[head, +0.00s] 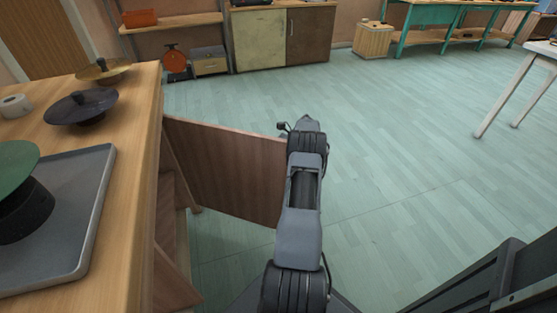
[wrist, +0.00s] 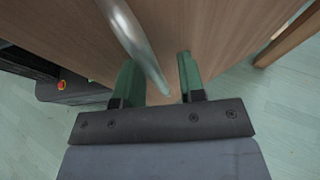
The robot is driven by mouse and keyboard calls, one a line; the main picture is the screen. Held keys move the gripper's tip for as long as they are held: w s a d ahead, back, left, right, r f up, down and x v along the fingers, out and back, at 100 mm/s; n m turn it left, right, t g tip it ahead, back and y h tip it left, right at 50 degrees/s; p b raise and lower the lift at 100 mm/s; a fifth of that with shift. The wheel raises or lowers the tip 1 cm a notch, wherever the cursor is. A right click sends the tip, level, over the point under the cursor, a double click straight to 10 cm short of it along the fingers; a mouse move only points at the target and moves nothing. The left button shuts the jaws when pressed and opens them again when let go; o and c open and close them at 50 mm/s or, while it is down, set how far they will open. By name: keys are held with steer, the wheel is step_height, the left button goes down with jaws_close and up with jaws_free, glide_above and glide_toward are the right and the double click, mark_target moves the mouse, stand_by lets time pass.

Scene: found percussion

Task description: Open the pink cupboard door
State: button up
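The pinkish-brown cupboard door (head: 225,170) stands swung out from the wooden cupboard (head: 140,130) at the left in the head view, with a gap into the interior beside it. My arm reaches to the door's outer edge, and my gripper's fingers are hidden there. In the wrist view the door panel (wrist: 220,30) fills the upper part, with a curved metal handle (wrist: 135,42) on it.
On the cupboard top are a grey tray (head: 85,225) with a green-topped dark object, a dark lidded dish (head: 80,108), a brass dish (head: 103,72) and a white roll (head: 15,106). The floor to the right is clear up to a white table (head: 515,85).

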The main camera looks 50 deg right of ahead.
mark_target(279, 150)
step_height(279, 150, up, 3)
steer(key=p, duration=0.3)
steer(key=shift+r, duration=0.2)
steer(key=s+a+r, duration=0.1)
steer(key=s+r+p, duration=0.1)
steer(key=r, duration=0.1)
steer(key=s+a+r+p, duration=0.1)
steer(key=r, duration=0.1)
steer(key=shift+s+a+r, duration=0.15)
steer(key=shift+s+a, duration=0.1)
steer(key=shift+a, duration=0.05)
steer(key=s+a+r+p, duration=0.2)
steer(key=s+a+r, duration=0.2)
steer(key=s+a, duration=0.2)
steer(key=shift+s+r, duration=0.15)
steer(key=shift+s, duration=0.65)
